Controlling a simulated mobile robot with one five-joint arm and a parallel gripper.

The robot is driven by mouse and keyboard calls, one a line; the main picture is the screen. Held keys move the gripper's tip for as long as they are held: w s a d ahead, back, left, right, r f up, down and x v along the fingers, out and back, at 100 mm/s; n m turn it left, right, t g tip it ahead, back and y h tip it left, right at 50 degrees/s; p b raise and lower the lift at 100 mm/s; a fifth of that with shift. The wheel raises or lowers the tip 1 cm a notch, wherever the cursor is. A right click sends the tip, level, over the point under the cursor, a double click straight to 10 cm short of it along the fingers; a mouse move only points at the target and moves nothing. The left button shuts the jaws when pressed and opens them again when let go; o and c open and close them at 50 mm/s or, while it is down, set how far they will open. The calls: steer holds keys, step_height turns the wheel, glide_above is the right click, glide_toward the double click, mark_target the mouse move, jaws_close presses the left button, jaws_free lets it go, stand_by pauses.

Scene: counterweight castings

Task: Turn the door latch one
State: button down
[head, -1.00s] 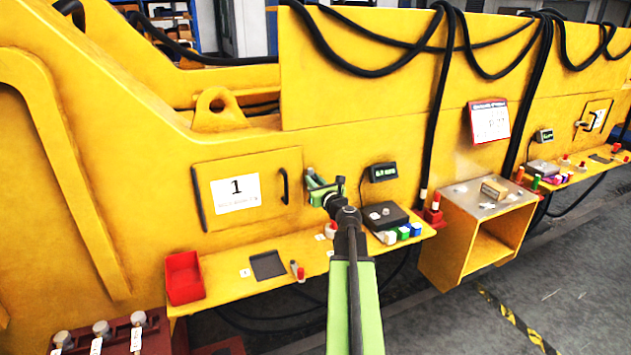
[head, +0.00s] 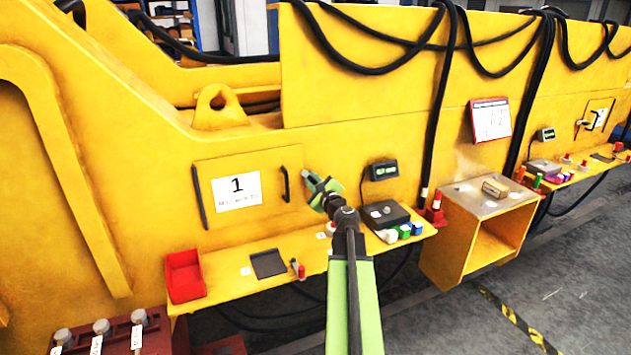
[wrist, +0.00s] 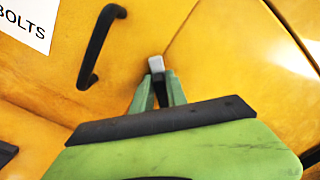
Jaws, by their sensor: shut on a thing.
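The yellow door labelled 1 (head: 207,208) is closed in the machine's side in the head view. It has a black handle (head: 285,185) near its right edge. In the wrist view the same black handle (wrist: 97,45) is left of my fingers. My gripper (head: 311,182) is just right of the door's edge. In the wrist view my green fingers (wrist: 157,85) are close together on a small grey-white latch piece (wrist: 156,63), of which only the end shows. The rest of the latch is hidden by the fingers.
Below the door a yellow shelf (head: 222,289) holds a red bin (head: 185,277), a dark pad (head: 268,264) and a scale (head: 384,214) with coloured blocks. An open yellow box (head: 445,255) stands to the right. Black cables hang above.

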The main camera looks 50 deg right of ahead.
steer(key=n, duration=0.4)
steer(key=shift+f+n, duration=0.25)
steer(key=shift+n, duration=0.05)
steer(key=shift+a+f+n+b, duration=0.1)
steer(key=shift+n+b, duration=0.1)
steer(key=shift+n, duration=0.8)
steer(key=shift+f+n+b, duration=0.1)
steer(key=shift+n+b, duration=0.05)
steer(key=shift+n, duration=0.85)
steer(key=c, duration=1.4)
jaws_free()
steer(key=shift+c, duration=0.2)
steer(key=shift+a, duration=0.1)
